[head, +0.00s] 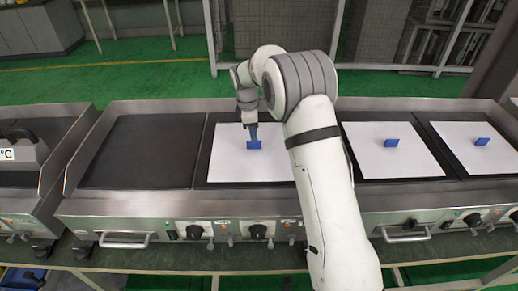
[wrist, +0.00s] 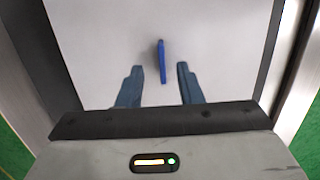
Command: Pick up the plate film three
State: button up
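Three white plate films with upright blue tabs lie on dark heating surfaces. The left one (head: 225,165) is under my gripper (head: 251,130), the middle one (head: 375,165) and the right one (head: 480,163) are to the right of my arm. No label shows which is number three. In the wrist view, my gripper (wrist: 158,78) is open, with the blue tab (wrist: 162,60) between and just ahead of its fingertips, with a gap on each side. In the head view the fingers are just above this tab (head: 254,145). My arm hides the left film's right part.
A bare dark heating surface (head: 140,150) lies left of the films. A metal rim and a front panel with knobs (head: 258,231) run along the heaters. Another unit with a handle (head: 25,150) stands at the far left.

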aim_at(254, 145)
notch_tip(254, 145, down, 5)
jog(key=shift+s+r, duration=0.1)
jog(key=shift+r, duration=0.05)
grip_shut()
dwell(0.4)
